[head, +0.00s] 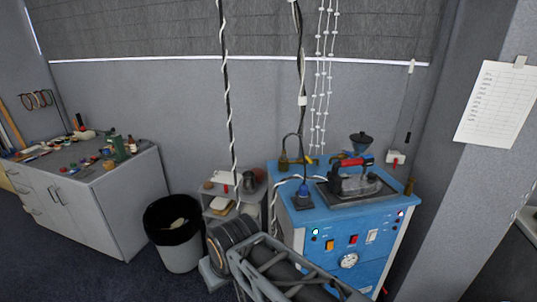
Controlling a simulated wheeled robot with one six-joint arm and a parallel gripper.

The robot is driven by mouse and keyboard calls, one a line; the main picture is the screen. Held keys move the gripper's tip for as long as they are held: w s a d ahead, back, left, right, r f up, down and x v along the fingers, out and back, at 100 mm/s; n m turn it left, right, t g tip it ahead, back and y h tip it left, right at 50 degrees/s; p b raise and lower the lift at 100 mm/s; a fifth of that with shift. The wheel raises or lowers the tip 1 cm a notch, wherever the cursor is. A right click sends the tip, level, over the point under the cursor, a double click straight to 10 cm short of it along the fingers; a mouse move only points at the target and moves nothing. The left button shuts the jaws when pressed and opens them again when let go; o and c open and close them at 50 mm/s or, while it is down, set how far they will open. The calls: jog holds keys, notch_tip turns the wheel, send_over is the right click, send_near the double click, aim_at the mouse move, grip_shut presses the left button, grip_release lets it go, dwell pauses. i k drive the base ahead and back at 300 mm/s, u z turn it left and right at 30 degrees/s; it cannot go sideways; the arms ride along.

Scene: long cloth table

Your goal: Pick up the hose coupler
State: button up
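I cannot pick out the hose coupler for certain in the head view. A small brass-coloured piece (409,187) stands at the right edge of the blue machine's top, and a yellowish brass piece (283,163) sits at its back left. Both are too small to identify. Part of my arm shows at the bottom middle, in front of the blue machine. My gripper's fingertips do not show, so its state is hidden.
The blue machine (335,255) carries an iron (357,180) on its top. A small grey stand (250,198) and a black-lined bin (180,255) are left of it. A grey cabinet (120,205) with many small items stands far left. Open carpet (50,270) lies before it.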

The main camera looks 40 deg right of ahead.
aim_at(284, 156)
jog(key=z, duration=0.05)
jog(key=i, duration=2.9)
jog(key=z, duration=3.25)
